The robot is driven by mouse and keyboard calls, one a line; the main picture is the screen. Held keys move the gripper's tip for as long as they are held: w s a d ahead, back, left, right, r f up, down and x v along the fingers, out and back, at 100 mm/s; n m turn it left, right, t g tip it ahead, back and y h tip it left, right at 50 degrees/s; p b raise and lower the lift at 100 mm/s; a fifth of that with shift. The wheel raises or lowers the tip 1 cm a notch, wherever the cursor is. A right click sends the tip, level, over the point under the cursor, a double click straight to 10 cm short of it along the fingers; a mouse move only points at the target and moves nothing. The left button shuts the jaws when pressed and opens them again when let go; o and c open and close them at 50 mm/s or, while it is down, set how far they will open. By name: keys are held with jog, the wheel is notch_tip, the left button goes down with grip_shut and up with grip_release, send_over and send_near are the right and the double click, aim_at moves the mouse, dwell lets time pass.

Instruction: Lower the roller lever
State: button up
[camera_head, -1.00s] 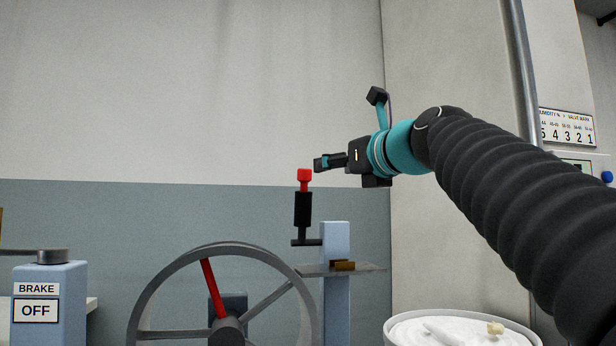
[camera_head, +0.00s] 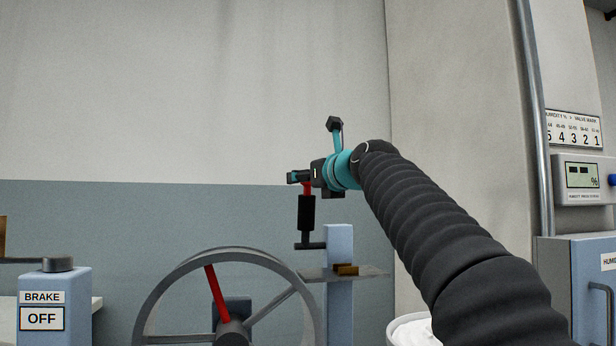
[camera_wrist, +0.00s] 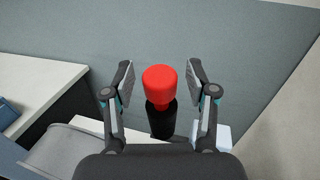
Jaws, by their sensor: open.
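The roller lever (camera_head: 306,212) stands upright on a short dark arm beside a pale blue post (camera_head: 339,250). It has a black grip and a red knob on top. In the wrist view the red knob (camera_wrist: 160,84) sits between my two open fingers, with a gap on each side. My gripper (camera_head: 298,178) is level with the top of the lever in the head view and hides most of the knob. My gripper also shows in the wrist view (camera_wrist: 160,80), open and not closed on the knob.
A large grey wheel (camera_head: 166,290) with one red spoke stands left of the lever. A brake box (camera_head: 55,285) reads OFF at the far left. A white-filled drum (camera_head: 405,330) and a humidity display (camera_head: 583,178) are to the right.

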grip_shut()
dwell(0.3)
